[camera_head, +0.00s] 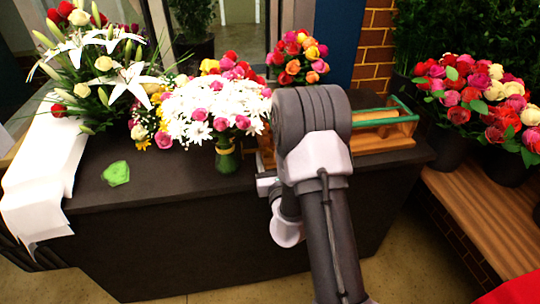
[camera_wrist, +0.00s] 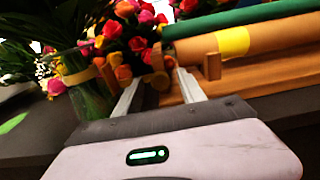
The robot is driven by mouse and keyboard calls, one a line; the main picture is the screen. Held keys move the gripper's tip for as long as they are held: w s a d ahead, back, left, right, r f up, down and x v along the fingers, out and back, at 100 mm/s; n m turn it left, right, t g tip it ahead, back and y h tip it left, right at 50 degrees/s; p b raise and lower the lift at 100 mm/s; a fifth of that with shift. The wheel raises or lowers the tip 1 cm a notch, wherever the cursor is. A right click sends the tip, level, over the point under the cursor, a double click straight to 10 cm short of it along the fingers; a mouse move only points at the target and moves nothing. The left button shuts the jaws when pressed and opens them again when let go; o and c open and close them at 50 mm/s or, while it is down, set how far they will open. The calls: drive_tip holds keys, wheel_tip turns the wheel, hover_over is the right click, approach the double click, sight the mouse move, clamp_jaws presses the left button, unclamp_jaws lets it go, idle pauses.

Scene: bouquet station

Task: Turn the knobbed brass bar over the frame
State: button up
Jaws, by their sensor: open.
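The wooden frame (camera_head: 385,141) stands on the dark counter, right of my arm in the head view, with a green rail or roll (camera_head: 384,122) along it. In the wrist view, a green roll (camera_wrist: 245,17) lies above a brown roll with a yellow band (camera_wrist: 233,42). A small brown knob (camera_wrist: 160,81) shows between the tips of my gripper (camera_wrist: 158,76), apparently the bar's end. The fingers are apart, and I cannot tell whether either touches the knob. The bar's length is not clearly visible. My arm hides the frame's left part in the head view.
A white-flower bouquet in a green vase (camera_head: 227,155) stands close left of my arm. A lily arrangement (camera_head: 105,65) and white paper (camera_head: 45,170) are farther left. A green piece (camera_head: 116,173) lies on the counter. Buckets of roses (camera_head: 452,132) stand on the right bench.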

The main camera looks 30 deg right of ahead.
clamp_jaws()
idle(1.3)
